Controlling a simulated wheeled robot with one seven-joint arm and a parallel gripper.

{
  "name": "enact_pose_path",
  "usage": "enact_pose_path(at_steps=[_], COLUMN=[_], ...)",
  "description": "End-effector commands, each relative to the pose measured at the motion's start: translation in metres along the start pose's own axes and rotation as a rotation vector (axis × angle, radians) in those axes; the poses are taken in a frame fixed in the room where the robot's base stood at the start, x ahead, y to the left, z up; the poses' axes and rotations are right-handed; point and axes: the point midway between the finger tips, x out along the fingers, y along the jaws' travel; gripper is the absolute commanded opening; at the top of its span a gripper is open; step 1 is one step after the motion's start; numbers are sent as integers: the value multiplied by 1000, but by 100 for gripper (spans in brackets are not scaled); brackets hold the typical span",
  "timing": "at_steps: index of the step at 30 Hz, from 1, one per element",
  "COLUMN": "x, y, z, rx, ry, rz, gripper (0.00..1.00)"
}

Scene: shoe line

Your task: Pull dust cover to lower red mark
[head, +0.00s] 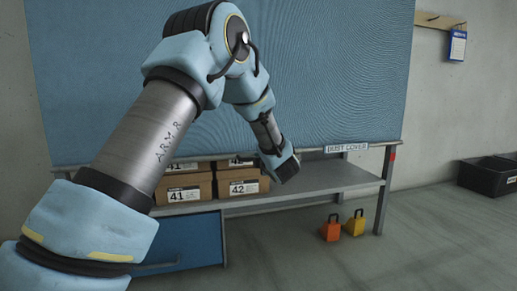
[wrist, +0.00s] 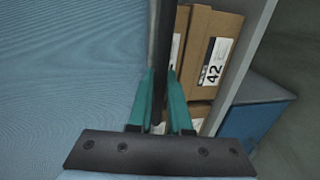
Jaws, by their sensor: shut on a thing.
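The dust cover (head: 330,75) is a large blue sheet hanging in front of the rack, with a bar along its bottom edge and a "DUST COVER" label (head: 346,148) near the right end. A red mark (head: 392,157) is on the right post, a little below the bar's right end. In the wrist view, the teal fingers of my gripper (wrist: 162,85) are shut on the dark bottom bar (wrist: 161,45), one on each side, with the cover (wrist: 70,80) to the left. In the head view my wrist hides the fingertips.
Shoe boxes (head: 184,189) labelled 41 and 42 sit on the shelf (head: 330,178) below the cover. A blue cabinet (head: 185,242) stands below left. Orange and yellow weights (head: 331,230) are on the floor. A black crate (head: 487,177) is at right. The floor in front is clear.

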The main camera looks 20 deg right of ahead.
Motion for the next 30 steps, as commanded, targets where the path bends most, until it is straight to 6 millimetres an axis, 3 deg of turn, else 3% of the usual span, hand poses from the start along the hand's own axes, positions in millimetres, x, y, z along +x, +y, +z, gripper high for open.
enact_pose_path(at_steps=[1, 9, 15, 27, 28, 30], x=[4, 14, 16, 16, 16, 16], y=[-25, -70, -82, -82, -82, -82], z=[0, 0, 0, 0, 0, 0], rx=[3, 2, 1, 1, 1, 1], ry=[1, 0, -1, -1, -1, -1], rz=[-6, -4, -3, -2, -2, -2], gripper=[0, 0, 0, 0, 19, 27])
